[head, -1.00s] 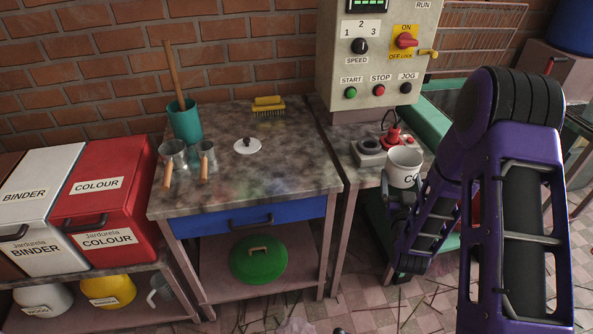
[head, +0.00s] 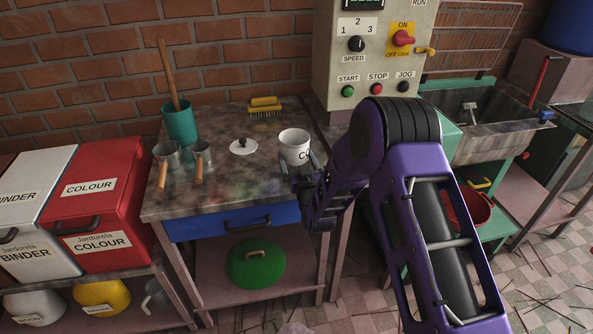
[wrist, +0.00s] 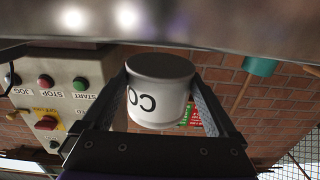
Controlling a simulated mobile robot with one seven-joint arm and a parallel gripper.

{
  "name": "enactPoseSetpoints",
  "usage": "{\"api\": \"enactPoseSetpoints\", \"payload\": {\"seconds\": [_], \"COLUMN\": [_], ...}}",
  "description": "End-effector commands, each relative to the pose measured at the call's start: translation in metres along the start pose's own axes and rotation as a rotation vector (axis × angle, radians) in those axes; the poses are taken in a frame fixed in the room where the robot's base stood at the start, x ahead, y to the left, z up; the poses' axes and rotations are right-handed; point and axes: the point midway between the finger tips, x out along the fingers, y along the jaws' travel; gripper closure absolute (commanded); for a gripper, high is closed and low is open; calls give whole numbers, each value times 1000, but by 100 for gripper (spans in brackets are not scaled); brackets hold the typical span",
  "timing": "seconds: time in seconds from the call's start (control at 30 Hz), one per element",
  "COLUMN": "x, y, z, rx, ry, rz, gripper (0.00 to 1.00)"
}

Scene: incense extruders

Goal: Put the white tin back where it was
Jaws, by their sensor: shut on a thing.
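The white tin (head: 295,146), with black lettering on its side, is upright at the right part of the worktable (head: 225,200). My gripper (head: 299,168) is shut on it from the front right. In the wrist view the tin (wrist: 158,92) appears upside down between the two fingers of my gripper (wrist: 160,100). I cannot tell whether its base touches the tabletop. A white lid (head: 244,147) with a dark knob lies on the table to the left of the tin.
Two metal cups with wooden handles (head: 168,155) and a teal pot (head: 181,123) stand at the table's left. A yellow brush (head: 265,106) lies at the back. The control box (head: 375,60) stands behind right. The table's middle front is clear.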

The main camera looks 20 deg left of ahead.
Motion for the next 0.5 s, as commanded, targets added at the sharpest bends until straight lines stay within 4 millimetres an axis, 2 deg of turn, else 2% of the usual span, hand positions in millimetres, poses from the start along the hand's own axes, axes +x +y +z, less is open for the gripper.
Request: {"api": "enactPoseSetpoints", "payload": {"seconds": [0.17,0.3,0.5], "x": [0,0,0], "y": [0,0,0], "z": [15,36,40], "rx": [0,1,0], "ry": [1,0,3], "rz": [0,-1,-1], "gripper": [77,77,77]}}
